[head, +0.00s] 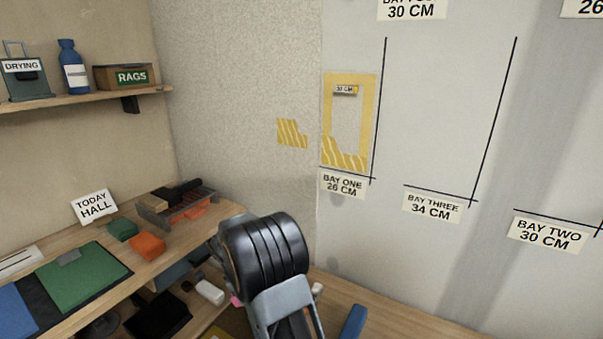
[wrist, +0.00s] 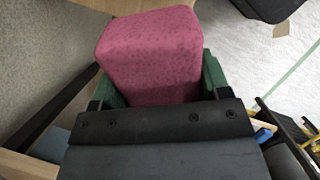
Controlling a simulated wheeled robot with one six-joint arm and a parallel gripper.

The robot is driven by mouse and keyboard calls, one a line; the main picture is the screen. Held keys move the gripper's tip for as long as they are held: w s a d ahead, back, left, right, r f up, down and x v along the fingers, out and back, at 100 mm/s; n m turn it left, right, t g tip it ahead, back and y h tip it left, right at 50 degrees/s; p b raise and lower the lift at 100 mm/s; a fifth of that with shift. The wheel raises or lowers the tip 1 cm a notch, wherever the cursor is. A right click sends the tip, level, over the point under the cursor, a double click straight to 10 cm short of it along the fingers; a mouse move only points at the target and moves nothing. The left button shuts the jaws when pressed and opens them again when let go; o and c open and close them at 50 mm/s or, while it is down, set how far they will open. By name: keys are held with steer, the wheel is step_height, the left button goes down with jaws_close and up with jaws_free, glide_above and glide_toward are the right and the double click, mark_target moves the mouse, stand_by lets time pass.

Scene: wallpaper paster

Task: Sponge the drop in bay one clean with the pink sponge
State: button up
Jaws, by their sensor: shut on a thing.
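The pink sponge (wrist: 152,55) fills the middle of the wrist view, held between the green-padded fingers of my gripper (wrist: 155,88). My gripper is shut on it. In the head view my arm covers most of the gripper, and only a small pink patch (head: 236,299) shows beside the arm, which I cannot identify for sure. The drop in bay one (head: 357,120) is a yellow-edged sheet on the wall with a pale middle and striped yellow at its lower part. It hangs above the label BAY ONE 26 CM (head: 343,185). The sponge looks apart from the drop.
A striped yellow scrap (head: 292,133) is on the wall left of the drop. A green block (head: 122,229) and an orange block (head: 147,246) lie on the bench near a rack (head: 178,206). Bays three (head: 433,205) and two (head: 547,235) are bare wall.

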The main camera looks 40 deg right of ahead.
steer(key=d+r+n+h+p, duration=0.3)
steer(key=d+r+n+h, duration=0.2)
steer(key=d+r+h, duration=0.35)
steer(key=n+t+h+p, duration=0.5)
steer(key=t+h+p, duration=0.1)
steer(key=t, duration=0.1)
glide_toward(323, 149)
steer(key=a, duration=0.2)
steer(key=shift+s+d+f, duration=0.15)
steer(key=shift+s+d, duration=0.1)
steer(key=shift+s, duration=0.05)
steer(key=shift+b, duration=0.35)
steer(key=shift+b+x, duration=0.3)
steer(key=shift+x, duration=2.85)
steer(key=shift+x, duration=1.25)
